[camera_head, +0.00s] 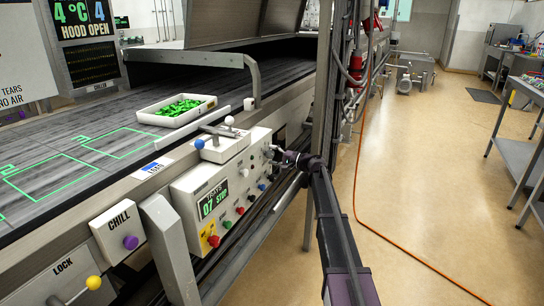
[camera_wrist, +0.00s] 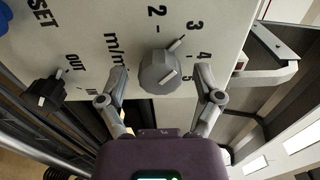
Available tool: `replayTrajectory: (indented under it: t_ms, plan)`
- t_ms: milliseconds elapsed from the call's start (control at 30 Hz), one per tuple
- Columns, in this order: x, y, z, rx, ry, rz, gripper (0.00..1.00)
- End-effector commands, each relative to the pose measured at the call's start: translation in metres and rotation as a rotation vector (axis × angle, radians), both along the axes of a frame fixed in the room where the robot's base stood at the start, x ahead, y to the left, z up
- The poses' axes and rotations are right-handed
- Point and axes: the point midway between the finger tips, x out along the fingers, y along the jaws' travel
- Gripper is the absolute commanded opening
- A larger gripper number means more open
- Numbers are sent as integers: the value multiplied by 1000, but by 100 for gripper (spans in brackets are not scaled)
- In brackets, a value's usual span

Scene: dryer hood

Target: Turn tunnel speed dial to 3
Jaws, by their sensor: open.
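The speed dial is a grey faceted knob (camera_wrist: 160,73) on a white panel in the wrist view, with the numbers 2, 3, 4 and 5 around its top and right. A short light mark on its face slants up and right; the exact number it points to is hard to tell. My gripper (camera_wrist: 161,92) is open, one finger on each side of the dial, with visible gaps. In the head view my gripper (camera_head: 277,155) is at the right end of the control box (camera_head: 215,195), where I cannot make out the dial.
A black IN/OUT knob (camera_wrist: 45,94) sits left of the dial, and a metal bracket (camera_wrist: 265,70) juts out at the right. In the head view, a white tray (camera_head: 177,121) of green pieces lies on the conveyor. An orange cable (camera_head: 405,258) crosses the open floor.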

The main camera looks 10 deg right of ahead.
Motion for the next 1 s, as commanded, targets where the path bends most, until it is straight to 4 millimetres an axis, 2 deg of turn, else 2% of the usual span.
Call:
replayTrajectory:
  t_ms: [167, 367, 800, 1000]
  plan:
    - [-3, -4, 0, 0, 0, -1, 84]
    - [-14, -18, 0, 0, 0, -2, 84]
    - [-54, -74, 0, 0, 0, -2, 84]
    - [-66, -91, 0, 0, 0, -1, 84]
